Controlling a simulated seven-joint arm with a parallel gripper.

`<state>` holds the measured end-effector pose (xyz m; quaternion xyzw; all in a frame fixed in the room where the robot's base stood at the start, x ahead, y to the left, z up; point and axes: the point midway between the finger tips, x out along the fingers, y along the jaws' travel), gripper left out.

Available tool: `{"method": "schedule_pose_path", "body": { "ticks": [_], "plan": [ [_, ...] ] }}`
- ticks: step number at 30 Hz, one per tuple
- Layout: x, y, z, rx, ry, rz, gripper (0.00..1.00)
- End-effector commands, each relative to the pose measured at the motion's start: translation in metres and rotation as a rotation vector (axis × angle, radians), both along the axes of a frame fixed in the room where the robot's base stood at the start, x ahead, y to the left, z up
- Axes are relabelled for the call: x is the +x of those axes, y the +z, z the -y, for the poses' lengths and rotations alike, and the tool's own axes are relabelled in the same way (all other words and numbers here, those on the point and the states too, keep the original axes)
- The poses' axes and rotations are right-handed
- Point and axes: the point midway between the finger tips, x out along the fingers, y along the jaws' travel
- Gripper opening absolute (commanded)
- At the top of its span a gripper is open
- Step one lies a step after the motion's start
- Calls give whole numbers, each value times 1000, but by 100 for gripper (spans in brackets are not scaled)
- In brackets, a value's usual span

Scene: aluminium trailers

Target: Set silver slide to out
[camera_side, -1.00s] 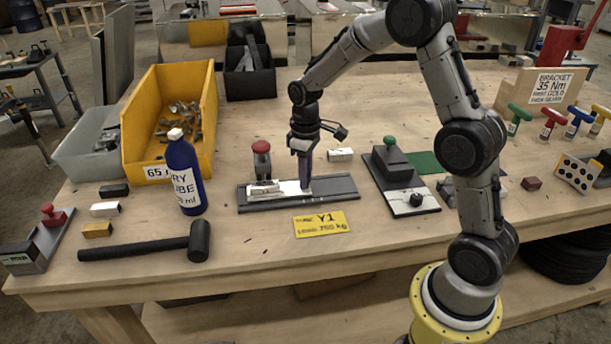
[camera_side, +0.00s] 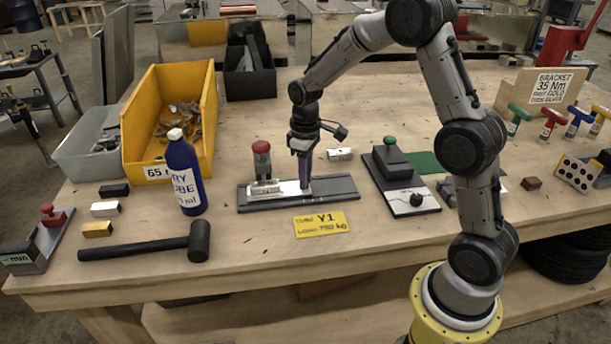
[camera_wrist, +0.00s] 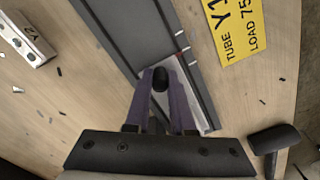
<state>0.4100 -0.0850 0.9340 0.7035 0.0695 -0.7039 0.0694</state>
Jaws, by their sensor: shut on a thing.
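The silver slide (camera_side: 289,185) is a bright flat plate lying in a long dark track (camera_side: 338,190) on the bench. It sits in the track's left-to-middle part. My gripper (camera_side: 305,184) points down at the slide's right end. In the wrist view, its purple fingers (camera_wrist: 160,88) are shut on a dark rounded knob (camera_wrist: 160,79) standing over the slide (camera_wrist: 197,112). Red marks show on the track's edge beside the slide in that view. The fingers hide the knob in the side view.
A red-knobbed post (camera_side: 262,158) stands at the track's left part. A yellow Y1 card (camera_side: 320,224) lies in front. A small silver block (camera_side: 340,154) lies behind. A green-knobbed device (camera_side: 398,170) stands right, a blue bottle (camera_side: 184,176) and black mallet (camera_side: 150,245) left.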

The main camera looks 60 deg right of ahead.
Motion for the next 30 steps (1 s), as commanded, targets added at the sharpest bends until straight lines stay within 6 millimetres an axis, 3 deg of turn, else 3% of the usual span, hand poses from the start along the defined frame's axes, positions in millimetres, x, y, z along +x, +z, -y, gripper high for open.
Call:
{"method": "schedule_pose_path", "body": {
  "ticks": [8, 15, 21, 30],
  "plan": [
    [-6, 2, 8, -1, -3, 2, 0],
    [-51, 2, 53, -1, -9, 3, 0],
    [-78, 2, 80, -2, -5, 5, 0],
    [-85, 2, 86, -4, 0, 2, 0]
  ]
}}
